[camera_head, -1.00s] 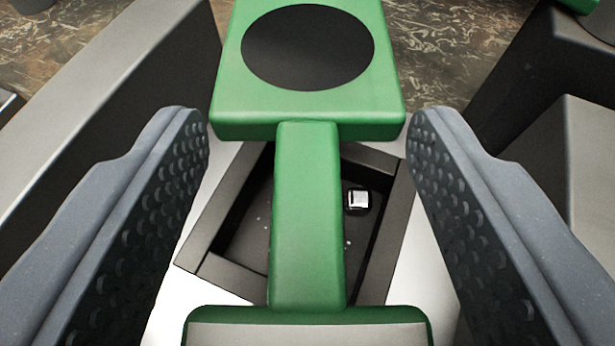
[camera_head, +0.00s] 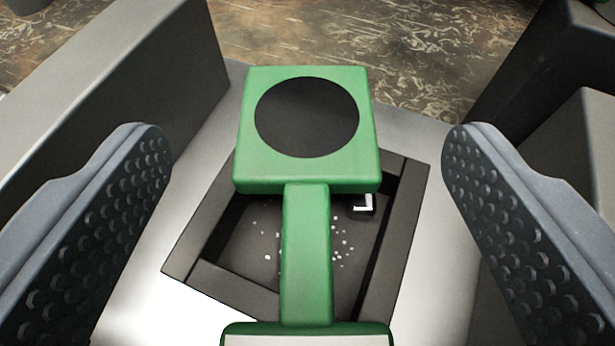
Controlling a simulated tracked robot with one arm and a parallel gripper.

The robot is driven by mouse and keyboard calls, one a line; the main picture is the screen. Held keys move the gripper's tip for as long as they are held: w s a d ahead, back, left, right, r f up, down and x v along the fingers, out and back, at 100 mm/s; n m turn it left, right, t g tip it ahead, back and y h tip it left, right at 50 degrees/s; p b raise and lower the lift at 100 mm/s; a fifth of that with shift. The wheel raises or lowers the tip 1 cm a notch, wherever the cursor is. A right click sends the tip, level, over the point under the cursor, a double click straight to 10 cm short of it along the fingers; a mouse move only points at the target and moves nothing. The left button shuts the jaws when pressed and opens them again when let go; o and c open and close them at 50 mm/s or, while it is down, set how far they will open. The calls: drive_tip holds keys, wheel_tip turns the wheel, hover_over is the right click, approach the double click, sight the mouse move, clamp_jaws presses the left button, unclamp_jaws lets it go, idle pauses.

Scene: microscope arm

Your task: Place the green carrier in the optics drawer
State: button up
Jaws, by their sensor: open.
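The green carrier (camera_head: 306,255) has a square head with a round dark disc (camera_head: 307,117), a narrow neck and a wider near end, cut off at the bottom edge. It lies across the dark-framed square drawer (camera_head: 232,285), with its head over the far rim. I cannot tell whether it rests on the drawer or is still above it. My gripper (camera_head: 308,150) is open, with one textured finger on each side of the carrier and a clear gap on both sides. The carrier hides the middle of the drawer.
A small black-and-white block (camera_head: 362,206) and white specks show on the drawer's floor. A pale surface (camera_head: 433,255) surrounds the drawer. A grey wall (camera_head: 125,90) stands on the left, and dark blocks (camera_head: 575,135) stand on the right. A brown marbled surface (camera_head: 420,55) lies beyond.

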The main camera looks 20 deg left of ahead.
drive_tip(key=shift+r, duration=0.3)
drive_tip(key=p+v, duration=0.1)
drive_tip(key=v, duration=1.1)
drive_tip(key=shift+r, duration=0.3)
drive_tip(key=s+d+r+m+t+h, duration=0.1)
drive_tip(key=d+r, duration=0.3)
drive_tip(key=r, duration=0.7)
drive_tip(key=d+r+m+h, duration=0.1)
drive_tip(key=d+r, duration=0.4)
drive_tip(key=r, duration=0.5)
drive_tip(key=s+d+r+m+t+h, duration=0.1)
drive_tip(key=d+r, duration=0.3)
drive_tip(key=r, duration=0.7)
drive_tip(key=shift+s+d+r+t+h, duration=0.3)
drive_tip(key=shift+s+d+h, duration=0.1)
drive_tip(key=shift+h, duration=0.1)
drive_tip(key=shift+o, duration=0.4)
drive_tip(key=s+d+r+m, duration=0.1)
drive_tip(key=s+d+r, duration=0.2)
drive_tip(key=s+r, duration=0.4)
wheel_tip(320, 180, up, 2)
drive_tip(key=shift+s+r+h, duration=0.25)
drive_tip(key=shift+h, duration=0.15)
